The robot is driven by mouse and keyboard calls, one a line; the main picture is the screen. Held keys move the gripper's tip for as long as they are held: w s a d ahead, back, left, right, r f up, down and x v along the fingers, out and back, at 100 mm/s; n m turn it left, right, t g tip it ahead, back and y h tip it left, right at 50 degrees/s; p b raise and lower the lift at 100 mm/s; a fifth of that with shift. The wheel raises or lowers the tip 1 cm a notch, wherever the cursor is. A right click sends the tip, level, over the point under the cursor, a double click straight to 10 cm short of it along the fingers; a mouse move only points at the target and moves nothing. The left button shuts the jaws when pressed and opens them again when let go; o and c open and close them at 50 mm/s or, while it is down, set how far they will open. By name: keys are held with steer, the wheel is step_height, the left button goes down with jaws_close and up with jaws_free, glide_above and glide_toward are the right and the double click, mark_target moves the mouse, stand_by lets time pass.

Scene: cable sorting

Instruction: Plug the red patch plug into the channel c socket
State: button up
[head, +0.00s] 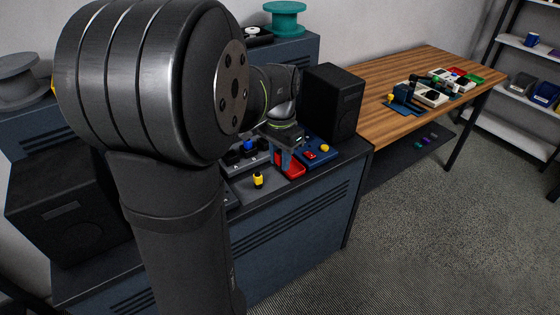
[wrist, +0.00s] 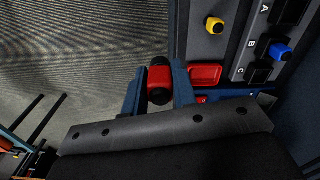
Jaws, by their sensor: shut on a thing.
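The red patch plug (wrist: 161,78), with black ends, is held between the two fingers of my gripper (wrist: 158,88) in the wrist view. In the head view my gripper (head: 283,160) hangs above the red tray (head: 291,171), and I cannot make out the plug there. In the wrist view the channel c socket (wrist: 262,72) is a dark block beside the letter C, to the right of the plug and apart from it. I see no plug in it. A blue plug (wrist: 281,49) sits at channel B.
A yellow plug (wrist: 214,25) stands on the grey tray left of the sockets in the wrist view. A blue panel with a yellow knob (head: 325,148) and a black box (head: 334,100) are right of my gripper in the head view. A wooden table (head: 385,125) stands further right.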

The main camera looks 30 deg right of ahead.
stand_by(0.3)
steer(key=shift+w+d+f, duration=1.25)
steer(key=shift+w+d, duration=0.35)
steer(key=shift+w, duration=2.35)
steer(key=shift+w+d+f, duration=1.2)
steer(key=shift+w+d, duration=0.45)
steer(key=shift+w, duration=2.3)
steer(key=shift+w+d+f, duration=1.25)
steer(key=shift+w+d, duration=0.35)
steer(key=shift+w, duration=2.35)
steer(key=shift+f, duration=0.4)
steer(key=shift+f, duration=0.3)
steer(key=shift+f, duration=1.15)
steer(key=o, duration=1)
steer(key=shift+o, duration=0.4)
steer(key=shift+s+f, duration=0.1)
